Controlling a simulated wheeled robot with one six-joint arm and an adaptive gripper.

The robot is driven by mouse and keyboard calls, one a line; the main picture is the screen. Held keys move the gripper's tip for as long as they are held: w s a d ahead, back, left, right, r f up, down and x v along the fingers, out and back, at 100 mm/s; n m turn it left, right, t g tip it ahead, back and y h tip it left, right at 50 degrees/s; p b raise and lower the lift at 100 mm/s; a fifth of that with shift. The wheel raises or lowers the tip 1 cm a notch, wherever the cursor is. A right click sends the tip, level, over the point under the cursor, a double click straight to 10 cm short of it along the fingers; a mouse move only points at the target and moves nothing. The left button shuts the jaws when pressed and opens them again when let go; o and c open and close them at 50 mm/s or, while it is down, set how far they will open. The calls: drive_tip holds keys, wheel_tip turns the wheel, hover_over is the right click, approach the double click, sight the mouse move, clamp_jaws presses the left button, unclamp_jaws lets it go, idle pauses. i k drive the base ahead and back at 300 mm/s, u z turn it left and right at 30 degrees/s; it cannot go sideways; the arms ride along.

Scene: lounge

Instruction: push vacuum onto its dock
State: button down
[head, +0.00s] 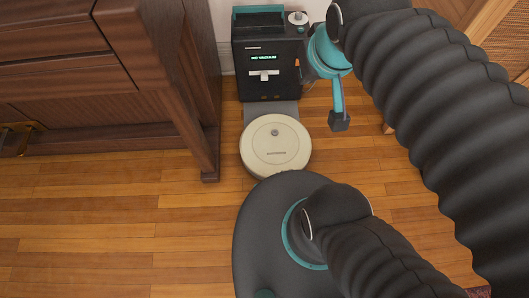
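The vacuum (275,145) is a flat, round, cream disc with a small grey button near its far side. It lies on the wood floor just in front of the dock. Its far edge meets or overlaps the dock's grey base plate (270,107). The dock (251,88) is a black box against the wall, with a green lit display reading "NO VACUUM". My gripper (339,121) hangs to the right of the dock and vacuum, apart from both, its dark tip pointing down. Only one finger shape shows, so its opening is unclear.
A dark wood cabinet (150,50) stands left of the dock, its leg (208,165) close to the vacuum's left. A woven-panelled wooden piece (505,45) stands at the right, partly behind my arm. The floor (110,220) at the left front is clear.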

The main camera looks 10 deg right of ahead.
sight(263, 154)
drive_tip(key=z, duration=0.7)
drive_tip(key=k, duration=1.05)
drive_tip(key=u, duration=0.9)
